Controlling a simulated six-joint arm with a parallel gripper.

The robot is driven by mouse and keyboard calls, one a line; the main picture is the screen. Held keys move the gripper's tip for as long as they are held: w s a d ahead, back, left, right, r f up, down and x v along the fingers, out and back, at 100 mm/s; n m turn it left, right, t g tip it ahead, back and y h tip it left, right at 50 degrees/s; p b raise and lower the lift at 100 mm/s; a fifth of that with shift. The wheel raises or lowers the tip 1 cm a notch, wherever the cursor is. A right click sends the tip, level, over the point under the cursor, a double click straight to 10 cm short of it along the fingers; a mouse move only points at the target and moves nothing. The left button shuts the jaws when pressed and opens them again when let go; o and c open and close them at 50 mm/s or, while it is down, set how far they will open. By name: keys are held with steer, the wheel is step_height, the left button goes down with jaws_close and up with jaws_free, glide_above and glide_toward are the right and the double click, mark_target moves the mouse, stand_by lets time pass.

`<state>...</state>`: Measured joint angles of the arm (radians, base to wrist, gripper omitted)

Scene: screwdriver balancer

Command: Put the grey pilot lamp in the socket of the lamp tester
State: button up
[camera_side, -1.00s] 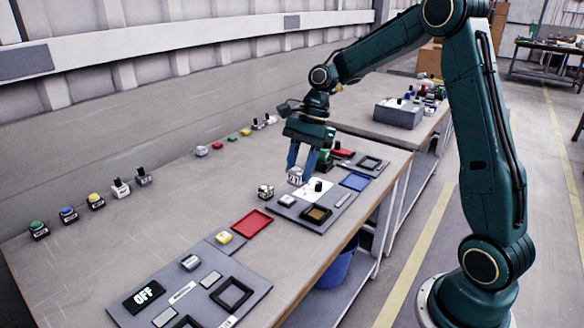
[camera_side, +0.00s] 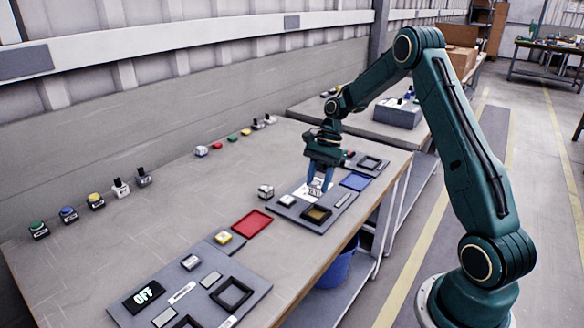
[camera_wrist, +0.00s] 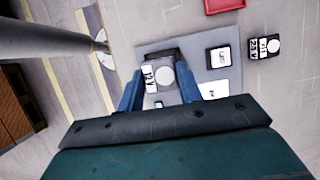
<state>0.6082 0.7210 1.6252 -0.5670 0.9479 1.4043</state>
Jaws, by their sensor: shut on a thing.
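My gripper (camera_side: 318,187) is shut on a small lamp with a pale grey round top (camera_wrist: 165,74) and a white label that seems to read 12 V. In the side view the held lamp (camera_side: 314,190) hangs low over the far part of a grey panel, which I take as the lamp tester (camera_side: 285,213). The panel's dark-framed square socket (camera_side: 317,213) with a tan inside is on the near side of the lamp, apart from it in the picture. In the wrist view the lamp between the blue fingers hides part of the panel. The height gap is unclear.
Another block (camera_side: 287,200) sits on the panel, and a labelled block (camera_side: 265,191) stands beside it. A red tray (camera_side: 252,222) and a blue tray (camera_side: 355,181) lie on either side. A second panel with an OFF display (camera_side: 144,295) is at front left.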

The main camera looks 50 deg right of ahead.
steer(key=shift+d+f, duration=0.15)
steer(key=shift+f, duration=0.15)
steer(key=shift+f, duration=3.15)
steer(key=o, duration=1.1)
steer(key=shift+o, duration=0.2)
steer(key=shift+r, duration=0.1)
steer(key=v, duration=1.3)
steer(key=shift+d+r, duration=0.2)
steer(key=shift+r, duration=0.05)
